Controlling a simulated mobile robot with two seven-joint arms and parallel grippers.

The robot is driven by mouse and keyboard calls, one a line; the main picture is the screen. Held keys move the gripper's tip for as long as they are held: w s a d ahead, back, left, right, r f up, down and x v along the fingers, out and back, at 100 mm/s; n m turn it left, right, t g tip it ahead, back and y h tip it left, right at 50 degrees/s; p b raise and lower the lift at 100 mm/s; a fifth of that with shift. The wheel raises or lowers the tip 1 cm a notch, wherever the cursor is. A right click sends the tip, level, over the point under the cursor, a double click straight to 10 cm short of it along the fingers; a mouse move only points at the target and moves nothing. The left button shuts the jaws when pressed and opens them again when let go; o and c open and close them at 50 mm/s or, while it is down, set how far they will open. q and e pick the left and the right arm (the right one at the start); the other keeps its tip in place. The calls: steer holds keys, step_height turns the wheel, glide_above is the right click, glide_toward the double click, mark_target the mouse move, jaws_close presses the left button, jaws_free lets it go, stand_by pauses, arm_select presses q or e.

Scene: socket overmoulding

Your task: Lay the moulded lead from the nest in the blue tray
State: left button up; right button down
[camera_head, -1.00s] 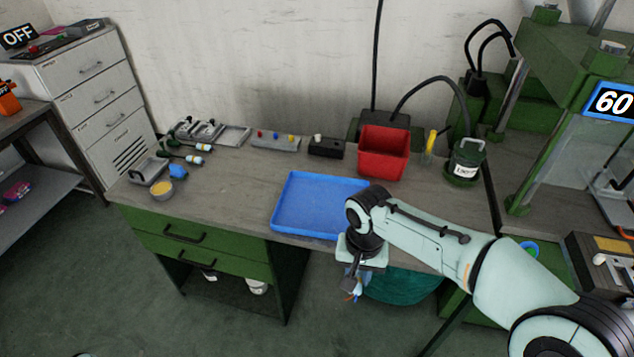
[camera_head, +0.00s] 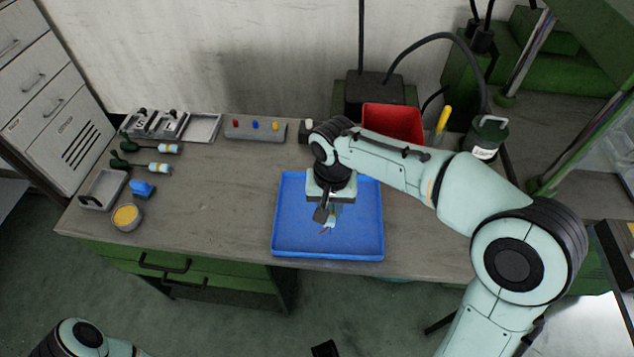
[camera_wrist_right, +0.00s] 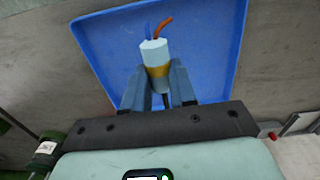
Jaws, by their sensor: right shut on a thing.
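The blue tray (camera_head: 290,238) lies on the workbench in the middle of the head view. Its floor and raised rim also show in the right wrist view (camera_wrist_right: 215,50). My right gripper (camera_head: 326,216) is over the tray. In the right wrist view its fingers (camera_wrist_right: 163,85) are shut on the moulded lead (camera_wrist_right: 154,55), a pale cylinder with a yellow-brown band and a blue and an orange wire end. The lead also shows small below the gripper in the head view (camera_head: 328,229). I cannot tell its exact height above the tray floor.
A red bin (camera_head: 393,122) stands behind the tray and a dark green canister (camera_head: 486,138) to its right. The bench between these and the blue tray is clear.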

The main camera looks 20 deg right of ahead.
mark_target(328, 234)
steer(key=shift+w, duration=0.15)
steer(key=shift+r, duration=0.1)
arm_select(q)
steer(key=shift+r, duration=0.1)
arm_select(e)
steer(key=shift+s, duration=0.25)
steer(key=shift+f+b, duration=1)
steer(key=shift+f, duration=0.6)
arm_select(q)
steer(key=shift+t, duration=0.5)
steer(key=shift+w+f+b, duration=0.3)
steer(key=shift+f+b, duration=0.45)
steer(key=shift+f, duration=0.15)
steer(key=shift+w+f+b, duration=0.35)
steer(key=shift+f+b, duration=0.35)
steer(key=shift+f, duration=0.2)
steer(key=shift+w+f+b, duration=0.3)
steer(key=shift+f+b, duration=0.45)
steer(key=shift+f, duration=0.15)
arm_select(e)
steer(key=shift+f, duration=3.3)
steer(key=c, duration=0.8)
jaws_free()
